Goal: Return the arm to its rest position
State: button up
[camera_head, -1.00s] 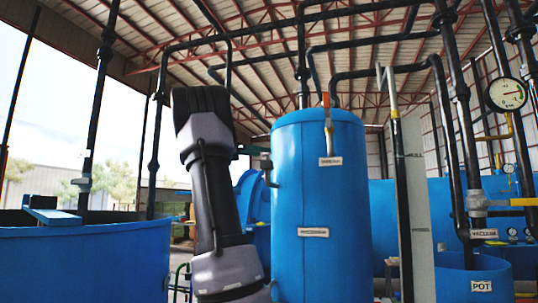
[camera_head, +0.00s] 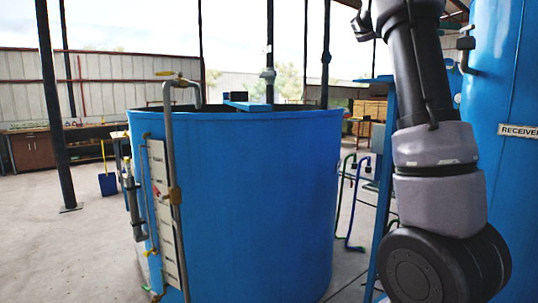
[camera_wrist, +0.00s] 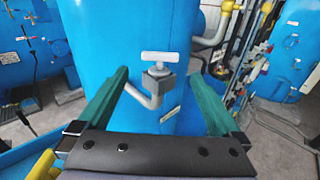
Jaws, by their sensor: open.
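My arm (camera_head: 436,155) stands nearly upright at the right of the head view, in front of the tank labelled RECEIVER (camera_head: 507,190). Its end is outside that view. In the wrist view my gripper (camera_wrist: 159,75) has two green fingers spread wide apart, with nothing held between them. A valve with a pale T-shaped handle (camera_wrist: 160,57) on a bent grey pipe shows between the fingers, in front of a blue tank (camera_wrist: 112,35). The fingers do not appear to touch the valve; the exact distance cannot be told.
A large open-topped blue vat (camera_head: 240,200) with a pipe and valve (camera_head: 172,150) on its left side fills the middle. A blue stand (camera_head: 384,190) is close beside my arm. A workbench (camera_head: 60,148) stands farther back.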

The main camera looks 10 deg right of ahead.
jog(key=s+a+f+m+t+y, duration=0.2)
jog(key=s+a+f+t+y, duration=0.15)
jog(key=f, duration=0.45)
jog(key=s+a+f+m+t+y, duration=0.2)
jog(key=a+f+m+y, duration=0.15)
jog(key=f, duration=0.45)
jog(key=s+a+f+m+t+y, duration=0.2)
jog(key=s+a+f+m+y, duration=0.2)
jog(key=a, duration=0.6)
jog(key=s+a+f+m+t+y, duration=0.2)
jog(key=s+a+f+m+y, duration=0.1)
jog(key=a, duration=0.8)
jog(key=s+a+f+m+t+y, duration=0.2)
jog(key=s+a+f+m+y, duration=0.2)
jog(key=a, duration=0.7)
jog(key=shift+s+a+f+m+t+y, duration=0.2)
jog(key=shift+s+f+m+t+y, duration=0.15)
jog(key=shift+s+f+m, duration=0.4)
jog(key=shift+a+m, duration=0.2)
jog(key=shift+m, duration=0.1)
jog(key=shift+c, duration=0.3)
